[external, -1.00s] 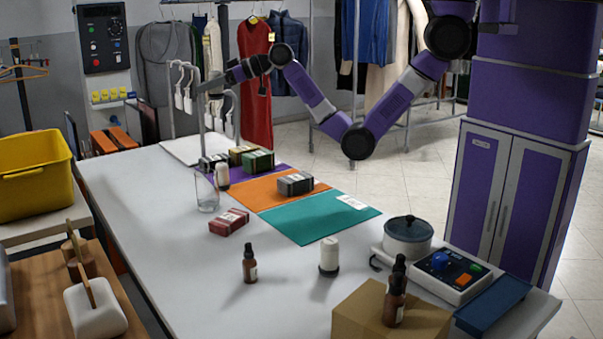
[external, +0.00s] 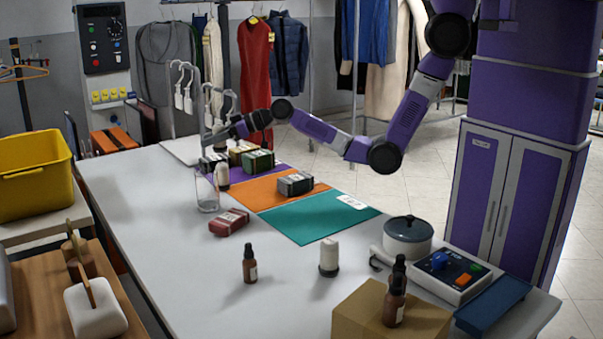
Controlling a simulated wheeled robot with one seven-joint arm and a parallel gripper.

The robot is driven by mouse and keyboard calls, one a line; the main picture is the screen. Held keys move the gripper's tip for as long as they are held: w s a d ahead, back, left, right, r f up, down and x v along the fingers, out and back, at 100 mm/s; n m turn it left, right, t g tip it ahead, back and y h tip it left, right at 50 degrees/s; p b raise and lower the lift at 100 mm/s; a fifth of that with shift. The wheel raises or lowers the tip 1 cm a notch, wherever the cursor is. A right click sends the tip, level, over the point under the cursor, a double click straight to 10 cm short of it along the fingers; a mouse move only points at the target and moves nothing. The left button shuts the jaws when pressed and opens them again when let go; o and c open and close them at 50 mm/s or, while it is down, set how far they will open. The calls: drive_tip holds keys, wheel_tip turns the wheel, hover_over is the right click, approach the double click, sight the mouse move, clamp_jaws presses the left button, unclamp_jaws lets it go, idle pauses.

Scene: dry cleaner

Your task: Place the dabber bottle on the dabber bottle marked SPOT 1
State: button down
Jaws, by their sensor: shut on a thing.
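A dabber bottle (external: 329,258), white with a dark base, stands upright on the table's front half. A similar white bottle (external: 222,176) stands farther back, beside a clear glass (external: 207,192). I cannot read any SPOT 1 marking on either. Two dark brown bottles also show, one (external: 249,264) on the table and one (external: 395,297) at the cardboard box. My gripper (external: 207,142) is low over the far left of the table, above and behind the glass and the far white bottle. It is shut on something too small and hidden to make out.
A hanger rack (external: 183,86) stands by my gripper. Boxed packs crowd the purple mat's far end; a grey pack (external: 295,184) lies on the orange mat and a red pack (external: 229,222) on the table. A pot (external: 408,238) and cardboard box (external: 360,312) stand right. The front left tabletop is clear.

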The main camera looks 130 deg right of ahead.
drive_tip(key=shift+f, duration=2.05)
drive_tip(key=shift+f, duration=0.15)
drive_tip(key=c, duration=0.9)
unclamp_jaws()
